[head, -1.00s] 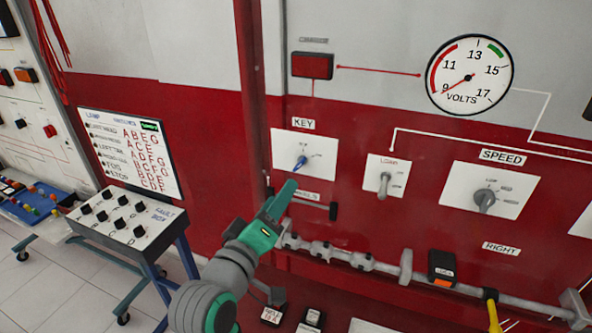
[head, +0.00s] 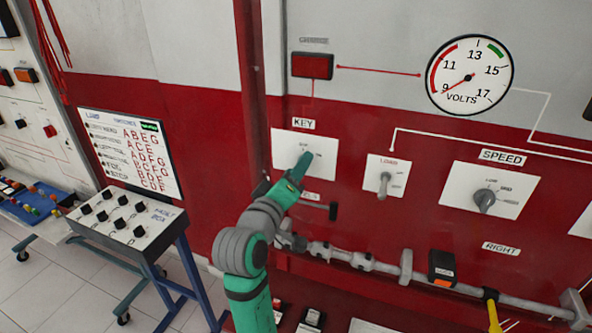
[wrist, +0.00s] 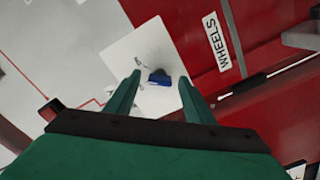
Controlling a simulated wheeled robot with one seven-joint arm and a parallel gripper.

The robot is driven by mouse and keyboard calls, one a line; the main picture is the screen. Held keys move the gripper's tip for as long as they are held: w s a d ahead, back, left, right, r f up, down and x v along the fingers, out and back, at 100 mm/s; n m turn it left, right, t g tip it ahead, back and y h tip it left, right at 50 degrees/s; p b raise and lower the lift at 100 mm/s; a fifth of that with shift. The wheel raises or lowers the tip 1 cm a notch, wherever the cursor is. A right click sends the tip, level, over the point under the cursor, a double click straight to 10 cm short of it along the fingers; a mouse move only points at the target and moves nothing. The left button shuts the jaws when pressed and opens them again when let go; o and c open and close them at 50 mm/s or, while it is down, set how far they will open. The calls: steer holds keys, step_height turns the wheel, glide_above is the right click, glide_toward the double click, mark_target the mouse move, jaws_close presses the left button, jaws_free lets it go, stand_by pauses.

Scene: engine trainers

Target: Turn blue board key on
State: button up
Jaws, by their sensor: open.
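The key switch is a small blue knob on a white plate (head: 326,148) under the KEY label (head: 303,124). In the head view my gripper (head: 303,166) is in front of the plate and hides the knob. In the wrist view the blue key knob (wrist: 160,77) shows between and ahead of my two green fingertips (wrist: 158,83). The fingers are open, and I see no contact with the knob. I cannot tell the exact gap to it.
A grey rail (head: 365,264) runs below. A fault box (head: 125,220) stands at left.

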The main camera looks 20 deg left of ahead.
steer(key=shift+c, duration=0.5)
steer(key=c, duration=0.9)
steer(key=shift+m, duration=2.4)
steer(key=shift+c, duration=0.2)
steer(key=o, duration=1)
steer(key=shift+o, duration=0.2)
steer(key=s, duration=1)
steer(key=shift+s+a, duration=0.2)
steer(key=shift+s, duration=0.15)
